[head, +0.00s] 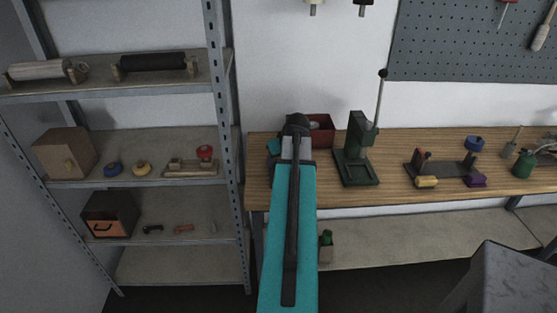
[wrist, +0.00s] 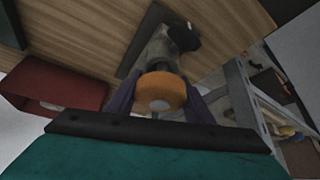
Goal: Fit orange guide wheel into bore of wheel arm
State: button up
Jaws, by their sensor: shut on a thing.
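The orange guide wheel (wrist: 160,92) is between the two purple fingers of my gripper (wrist: 158,104) in the wrist view. My gripper is shut on it. Its pale round centre faces the camera. Just beyond the wheel stands a grey upright piece (wrist: 164,52) on a dark base plate, which looks like the wheel arm. The wheel covers part of it, so its bore is hidden. I cannot tell whether the wheel touches this piece. In the head view my own teal arm hides the wheel and the fingers at the bench's left end.
A red bin (head: 323,132) stands on the wooden bench (head: 400,185), close beside my gripper; the wrist view shows it at left (wrist: 55,88). A green lever press (head: 357,155) stands right of my arm. The metal shelf (head: 225,120) is close on the left.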

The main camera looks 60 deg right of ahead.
jog(key=shift+f, duration=0.35)
jog(key=o, duration=1.2)
jog(key=shift+s, duration=0.1)
jog(key=b+v, duration=0.3)
jog(key=v, duration=1)
jog(key=shift+r, duration=0.35)
jog(key=shift+s+a, duration=0.15)
